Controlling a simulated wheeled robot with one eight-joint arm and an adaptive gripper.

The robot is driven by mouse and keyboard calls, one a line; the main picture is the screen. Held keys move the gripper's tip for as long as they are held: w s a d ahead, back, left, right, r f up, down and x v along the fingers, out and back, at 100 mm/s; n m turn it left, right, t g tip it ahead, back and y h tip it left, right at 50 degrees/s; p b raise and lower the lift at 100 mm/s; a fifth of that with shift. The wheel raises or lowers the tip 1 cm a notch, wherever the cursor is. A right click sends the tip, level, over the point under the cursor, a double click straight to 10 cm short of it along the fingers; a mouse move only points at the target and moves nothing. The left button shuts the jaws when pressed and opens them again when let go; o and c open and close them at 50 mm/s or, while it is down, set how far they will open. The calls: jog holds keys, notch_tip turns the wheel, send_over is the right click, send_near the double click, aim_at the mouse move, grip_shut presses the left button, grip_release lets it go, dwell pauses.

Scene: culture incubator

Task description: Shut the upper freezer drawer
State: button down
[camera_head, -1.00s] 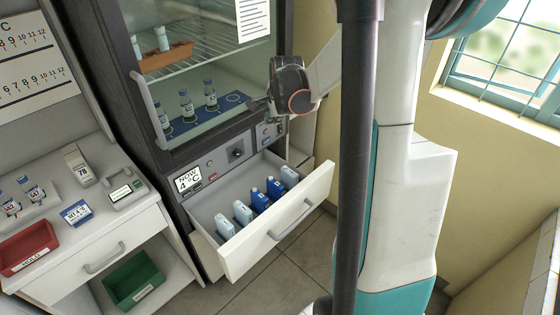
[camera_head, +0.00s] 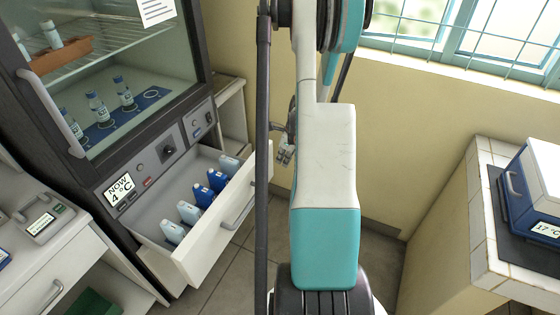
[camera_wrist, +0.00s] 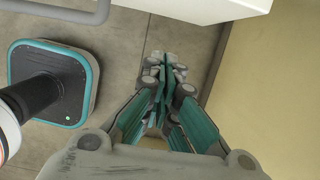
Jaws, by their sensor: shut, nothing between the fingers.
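The upper freezer drawer (camera_head: 222,222) is pulled out below the glass-doored incubator, its white front standing well clear of the cabinet. It holds several white and blue bottles (camera_head: 203,195) in a row. A handle (camera_head: 238,208) is on its front. My gripper (camera_head: 286,156) is to the right of the drawer, partly hidden behind my arm, near the yellow wall. In the wrist view my gripper (camera_wrist: 168,68) is shut and empty, pointing over the floor. A white box-like edge (camera_wrist: 205,8), probably the drawer, is at the top of that view, apart from the fingers.
The incubator's glass door (camera_head: 105,75) is shut, with vials inside. A white bench (camera_head: 50,265) stands at left. A tiled counter (camera_head: 480,215) with a blue box (camera_head: 530,190) is at right. Tiled floor lies before the drawer.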

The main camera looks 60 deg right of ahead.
jog(key=w+f+b, duration=0.4)
jog(key=w+f, duration=0.1)
jog(key=f, duration=0.2)
jog(key=shift+w+a, duration=0.25)
jog(key=shift+w, duration=0.15)
